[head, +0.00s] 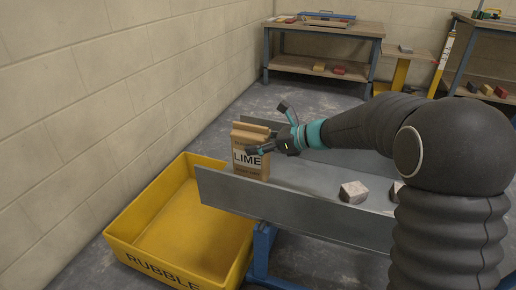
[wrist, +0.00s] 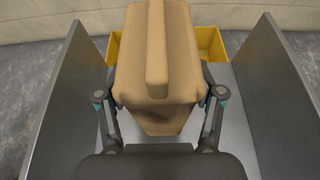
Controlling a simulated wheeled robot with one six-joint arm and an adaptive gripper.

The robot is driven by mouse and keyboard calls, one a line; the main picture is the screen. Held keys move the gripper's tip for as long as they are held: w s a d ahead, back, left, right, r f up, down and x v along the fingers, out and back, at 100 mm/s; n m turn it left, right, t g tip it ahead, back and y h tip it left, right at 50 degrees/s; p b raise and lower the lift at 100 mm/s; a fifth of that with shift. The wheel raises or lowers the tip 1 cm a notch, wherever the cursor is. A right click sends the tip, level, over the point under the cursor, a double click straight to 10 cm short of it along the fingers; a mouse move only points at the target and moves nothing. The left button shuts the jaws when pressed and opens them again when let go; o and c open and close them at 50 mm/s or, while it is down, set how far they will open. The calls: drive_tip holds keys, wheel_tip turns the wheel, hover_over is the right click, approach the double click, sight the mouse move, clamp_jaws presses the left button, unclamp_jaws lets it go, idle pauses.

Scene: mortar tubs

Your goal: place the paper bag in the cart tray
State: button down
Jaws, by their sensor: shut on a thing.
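The brown paper bag (head: 250,166), marked LIME, stands upright at the left end of the grey cart tray (head: 300,207) in the head view. My gripper (head: 262,146) is shut on the bag from the right, one finger on each side. In the wrist view the bag (wrist: 155,60) fills the middle between the fingers, with a tray side wall (wrist: 62,95) on either side. The bag's lower end is partly hidden by the near tray wall, so I cannot tell whether it touches the tray floor.
A yellow tub (head: 170,215) marked RUBBLE stands on the floor below the tray's left end. Pale blocks (head: 353,192) lie in the tray to the right. A workbench (head: 325,35) with bricks stands at the back. A block wall runs along the left.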

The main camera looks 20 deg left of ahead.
drive_tip(key=shift+f, duration=0.6)
drive_tip(key=shift+c, duration=0.4)
unclamp_jaws()
drive_tip(key=shift+f, duration=0.1)
